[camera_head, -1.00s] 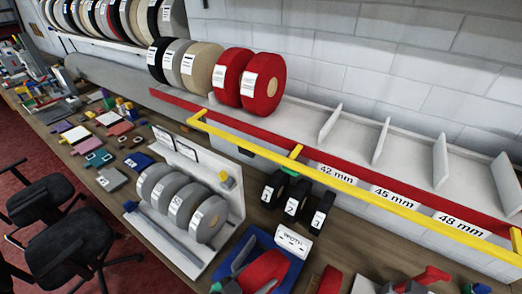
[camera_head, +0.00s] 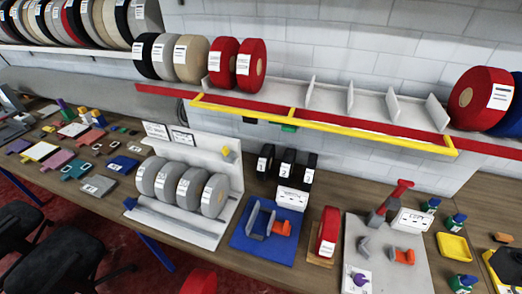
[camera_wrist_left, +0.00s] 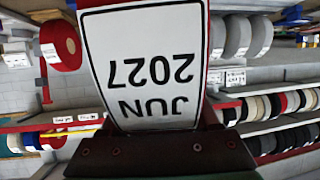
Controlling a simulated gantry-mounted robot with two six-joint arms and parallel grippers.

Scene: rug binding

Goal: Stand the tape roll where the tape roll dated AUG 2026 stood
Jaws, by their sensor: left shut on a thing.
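A red tape roll with a white label reading JUN 2027, upside down, fills the top middle of the left wrist view (camera_wrist_left: 155,70). My left gripper (camera_wrist_left: 158,150) is shut on this roll. A red roll (camera_head: 200,283) shows at the bottom edge of the head view, mostly cut off. On the shelf (camera_head: 330,100), two red rolls (camera_head: 222,62) (camera_head: 250,62) stand beside a beige one. Another red roll (camera_head: 328,232) stands upright in a small wooden holder on the bench. Dates on these other labels are too small to read. My right gripper is not in view.
Empty shelf bays between white dividers (camera_head: 350,98) lie right of the red rolls, behind a yellow rail (camera_head: 320,121). A further red roll (camera_head: 480,97) stands at the right. Grey rolls (camera_head: 180,185) fill a white stand. A blue tray (camera_head: 240,240) and grey board (camera_head: 410,275) lie on the bench.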

